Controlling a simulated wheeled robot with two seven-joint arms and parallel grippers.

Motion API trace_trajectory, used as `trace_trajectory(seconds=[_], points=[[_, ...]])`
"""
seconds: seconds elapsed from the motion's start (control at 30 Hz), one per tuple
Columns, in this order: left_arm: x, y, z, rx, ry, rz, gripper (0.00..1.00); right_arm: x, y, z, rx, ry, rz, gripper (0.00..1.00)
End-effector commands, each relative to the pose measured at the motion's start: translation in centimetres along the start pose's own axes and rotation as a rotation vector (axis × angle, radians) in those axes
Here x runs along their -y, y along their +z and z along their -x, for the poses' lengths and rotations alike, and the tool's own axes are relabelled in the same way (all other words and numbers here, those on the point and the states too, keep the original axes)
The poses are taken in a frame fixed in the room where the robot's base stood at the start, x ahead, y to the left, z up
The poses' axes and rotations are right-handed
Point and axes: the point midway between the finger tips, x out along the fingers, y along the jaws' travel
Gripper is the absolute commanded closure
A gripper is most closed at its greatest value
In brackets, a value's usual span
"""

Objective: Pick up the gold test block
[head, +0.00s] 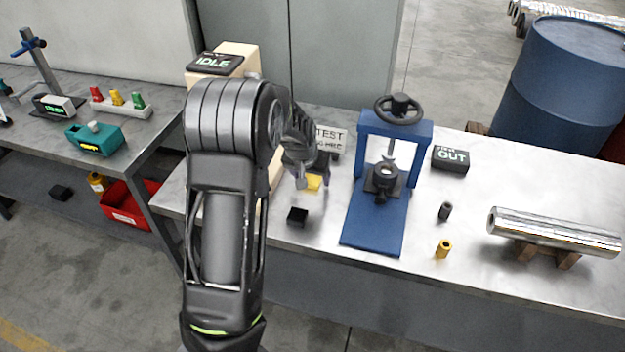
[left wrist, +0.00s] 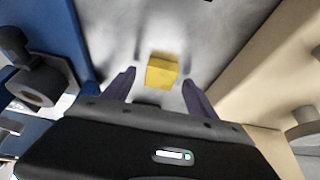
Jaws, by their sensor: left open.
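The gold test block (head: 314,183) lies on the metal bench, just beyond my left gripper's fingers in the head view. In the left wrist view the gold block (left wrist: 162,72) sits between the tips of the two purple-grey fingers, with bench surface showing on both sides of it. My left gripper (head: 312,186) is open and points down at the block; it also shows in the left wrist view (left wrist: 160,88). I see no finger touching the block. My right gripper is in neither view.
A blue press (head: 372,218) stands right of the block, and a black block (head: 297,216) lies in front. A TEST sign (head: 331,138) is behind. A beige machine (head: 237,58) stands to the left. A gold cylinder (head: 443,249) and shiny bar (head: 555,233) are farther right.

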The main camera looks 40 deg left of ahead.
Motion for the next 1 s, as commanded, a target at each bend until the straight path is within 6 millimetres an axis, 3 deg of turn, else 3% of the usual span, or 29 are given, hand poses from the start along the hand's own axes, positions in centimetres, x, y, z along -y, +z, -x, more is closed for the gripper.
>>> trace_trajectory(seconds=[0.67,1.0], points=[[-0.02,-0.01,-0.58,-0.001,0.001,0.0,0.34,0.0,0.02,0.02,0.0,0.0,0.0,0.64],[-0.02,-0.01,-0.57,-0.001,0.001,0.0,0.61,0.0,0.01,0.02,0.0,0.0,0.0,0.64]])
